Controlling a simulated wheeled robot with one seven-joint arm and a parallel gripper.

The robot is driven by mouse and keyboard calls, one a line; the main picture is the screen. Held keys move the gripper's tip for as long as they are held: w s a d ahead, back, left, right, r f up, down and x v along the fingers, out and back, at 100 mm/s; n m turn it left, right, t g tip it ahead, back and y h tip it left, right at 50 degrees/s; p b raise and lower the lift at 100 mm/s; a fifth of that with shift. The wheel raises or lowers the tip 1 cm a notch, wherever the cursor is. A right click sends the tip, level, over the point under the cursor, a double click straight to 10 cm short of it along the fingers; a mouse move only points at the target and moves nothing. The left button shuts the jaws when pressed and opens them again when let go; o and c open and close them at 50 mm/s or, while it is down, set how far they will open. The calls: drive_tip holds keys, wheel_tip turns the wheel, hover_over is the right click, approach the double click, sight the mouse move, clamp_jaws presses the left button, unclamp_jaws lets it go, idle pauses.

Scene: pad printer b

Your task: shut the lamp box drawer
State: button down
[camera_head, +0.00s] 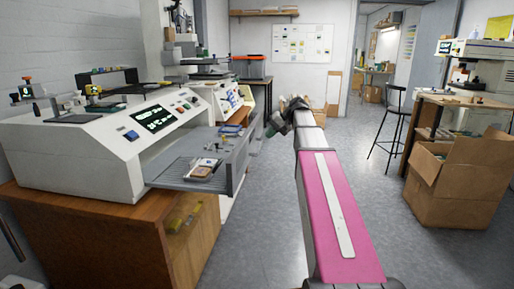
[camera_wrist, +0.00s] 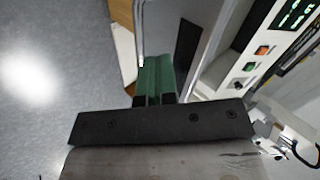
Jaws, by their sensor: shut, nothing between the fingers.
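The lamp box drawer (camera_head: 238,152) is a grey tray sticking out to the right from the white machine (camera_head: 80,160) in the head view. It is open, with small parts and a brown item lying in it. My gripper (camera_head: 271,128) is past the drawer's far right end, apart from it in the picture, partly hidden by my arm. In the wrist view my gripper's green fingers (camera_wrist: 154,64) are together and empty. Beyond them is a grey panel (camera_wrist: 168,20); I cannot tell whether it is part of the drawer or whether the fingers touch it.
The machine stands on a wooden cabinet (camera_head: 120,235). Another white machine (camera_head: 228,97) stands behind it. A cardboard box (camera_head: 455,185) and a black stool (camera_head: 390,118) are to the right. The grey floor (camera_head: 420,245) between is clear.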

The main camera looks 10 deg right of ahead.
sight(250, 151)
drive_tip(key=w+a+f+m, duration=0.1)
drive_tip(key=a+f, duration=0.1)
drive_tip(key=w+a+f+m, duration=0.1)
drive_tip(key=a+f, duration=0.1)
drive_tip(key=w+a+f, duration=0.1)
drive_tip(key=a+f, duration=0.1)
drive_tip(key=f, duration=0.1)
drive_tip(key=shift+a+f+m+y, duration=0.1)
drive_tip(key=shift+a+m+y, duration=0.05)
drive_tip(key=shift+m+y, duration=0.2)
idle(0.4)
drive_tip(key=w+a, duration=0.3)
drive_tip(key=a, duration=0.8)
drive_tip(key=w+a, duration=0.4)
drive_tip(key=a, duration=0.7)
drive_tip(key=w+a, duration=0.4)
drive_tip(key=a, duration=0.7)
drive_tip(key=shift+a, duration=0.3)
